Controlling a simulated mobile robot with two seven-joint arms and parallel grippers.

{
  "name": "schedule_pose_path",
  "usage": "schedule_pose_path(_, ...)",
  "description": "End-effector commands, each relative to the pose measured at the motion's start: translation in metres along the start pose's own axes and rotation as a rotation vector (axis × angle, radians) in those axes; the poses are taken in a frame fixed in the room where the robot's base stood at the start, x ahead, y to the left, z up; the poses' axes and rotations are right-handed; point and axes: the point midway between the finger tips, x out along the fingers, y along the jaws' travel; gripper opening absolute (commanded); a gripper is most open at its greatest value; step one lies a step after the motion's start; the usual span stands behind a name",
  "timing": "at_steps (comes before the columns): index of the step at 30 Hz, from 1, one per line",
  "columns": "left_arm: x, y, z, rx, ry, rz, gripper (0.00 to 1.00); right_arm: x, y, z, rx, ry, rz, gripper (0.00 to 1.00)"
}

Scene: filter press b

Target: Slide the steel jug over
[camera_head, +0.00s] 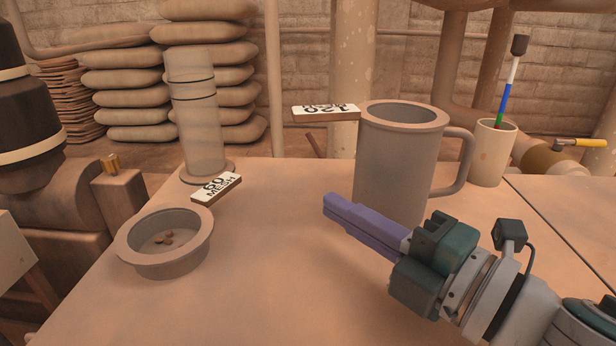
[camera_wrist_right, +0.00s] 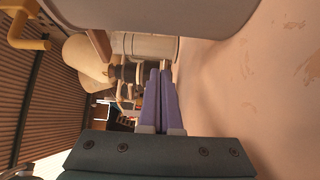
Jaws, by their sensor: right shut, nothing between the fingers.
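The steel jug (camera_head: 396,160) stands upright on the table, right of the middle in the head view, its handle on the right. My right gripper (camera_head: 330,203) is shut and empty, with its purple fingers low in front of the jug, pointing left. The fingers cover part of the jug's lower front. I cannot tell whether they touch it. In the right wrist view the purple fingers (camera_wrist_right: 159,88) lie together with nothing between them, and a large grey surface, likely the jug (camera_wrist_right: 155,15), fills the top. My left gripper is not in view.
A shallow bowl (camera_head: 134,254) with small brown bits stands at left. A "60 MESH" block (camera_head: 216,188) lies near a tall clear cylinder (camera_head: 201,130). A "120" block (camera_head: 325,112) shows beside the jug's rim. A cup (camera_head: 491,155) with a striped stick stands right. The table middle is clear.

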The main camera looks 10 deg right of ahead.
Motion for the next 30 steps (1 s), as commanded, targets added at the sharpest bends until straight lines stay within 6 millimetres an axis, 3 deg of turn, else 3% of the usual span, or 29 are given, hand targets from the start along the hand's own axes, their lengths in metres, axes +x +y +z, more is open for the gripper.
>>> schedule_pose_path(3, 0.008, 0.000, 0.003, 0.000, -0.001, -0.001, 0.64, 0.018, -0.003, 0.005, -0.004, -0.002, -0.001, 0.00)
schedule_pose_path(9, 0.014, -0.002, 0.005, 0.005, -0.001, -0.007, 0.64, 0.006, -0.002, 0.031, -0.002, -0.002, -0.002, 0.00)
schedule_pose_path(24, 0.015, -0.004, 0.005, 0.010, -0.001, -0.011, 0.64, 0.003, 0.000, 0.039, 0.000, -0.001, -0.001, 0.00)
schedule_pose_path(30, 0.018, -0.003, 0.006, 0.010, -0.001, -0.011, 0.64, -0.004, -0.002, 0.062, -0.003, -0.003, -0.003, 0.00)
